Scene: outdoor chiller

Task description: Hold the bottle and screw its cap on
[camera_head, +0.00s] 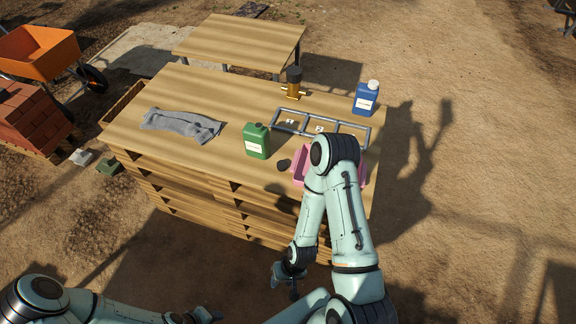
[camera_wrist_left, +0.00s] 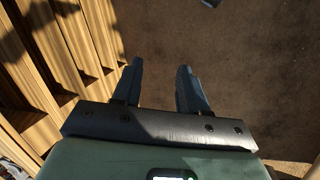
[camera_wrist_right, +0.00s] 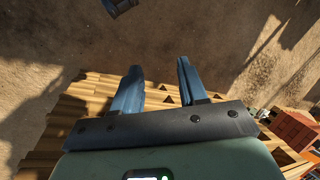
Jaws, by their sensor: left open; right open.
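A green bottle (camera_head: 257,142) with a white label stands upright on the wooden table, left of the pink tray. A small dark round piece (camera_head: 284,163) lies beside it; I cannot tell if it is the cap. A blue bottle (camera_head: 366,100) with a white top stands at the table's back right. My right gripper (camera_head: 286,289) hangs low in front of the table, open and empty; its fingers show in the right wrist view (camera_wrist_right: 160,68). My left gripper (camera_head: 207,316) is at the bottom edge, open and empty in the left wrist view (camera_wrist_left: 160,68). Both are away from the bottles.
My right arm partly hides the pink tray (camera_head: 299,170). A grey rack (camera_head: 318,120), a brass fitting (camera_head: 293,88) and a grey cloth (camera_head: 182,124) lie on the table (camera_head: 215,91). A second table (camera_head: 238,42) stands behind.

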